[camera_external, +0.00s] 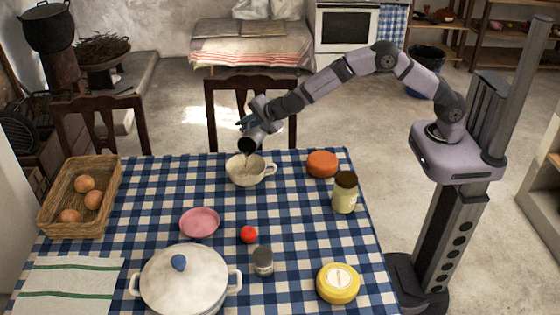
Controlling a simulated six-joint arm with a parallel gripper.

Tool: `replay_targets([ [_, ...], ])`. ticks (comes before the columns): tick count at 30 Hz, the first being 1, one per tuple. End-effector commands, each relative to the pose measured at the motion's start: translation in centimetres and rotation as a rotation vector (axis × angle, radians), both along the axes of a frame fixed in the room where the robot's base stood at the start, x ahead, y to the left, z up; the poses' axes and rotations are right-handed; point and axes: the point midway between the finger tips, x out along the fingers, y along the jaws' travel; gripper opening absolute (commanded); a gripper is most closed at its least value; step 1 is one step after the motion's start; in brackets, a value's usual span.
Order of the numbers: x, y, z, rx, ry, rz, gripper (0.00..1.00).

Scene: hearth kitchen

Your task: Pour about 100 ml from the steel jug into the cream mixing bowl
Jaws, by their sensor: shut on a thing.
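My gripper (262,117) is shut on the steel jug (257,136) at the far edge of the table. The jug is tilted steeply, with its dark mouth facing down and towards the camera. The mouth is over the far side of the cream mixing bowl (238,177), which stands upright on the cloth and has a handle on its right. A faint streak shows below the mouth inside the bowl, but I cannot tell whether it is liquid flowing. The liquid level in the bowl is too small to tell.
On the checked table (145,212) an orange round container (322,163) and a jar (344,193) stand right of the bowl. A pink dish (199,222), red ball (248,234) and lidded white pot (183,285) are nearer. A wicker basket (55,212) is left; a chair (224,101) stands behind.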

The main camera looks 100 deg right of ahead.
Motion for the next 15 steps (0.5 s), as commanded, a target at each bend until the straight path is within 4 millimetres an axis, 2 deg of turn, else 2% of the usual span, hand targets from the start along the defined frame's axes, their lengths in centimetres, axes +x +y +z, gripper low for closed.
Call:
replay_targets([
  [15, 0.17, 0.33, 0.33, -0.03, 0.009, 0.002, 0.0],
])
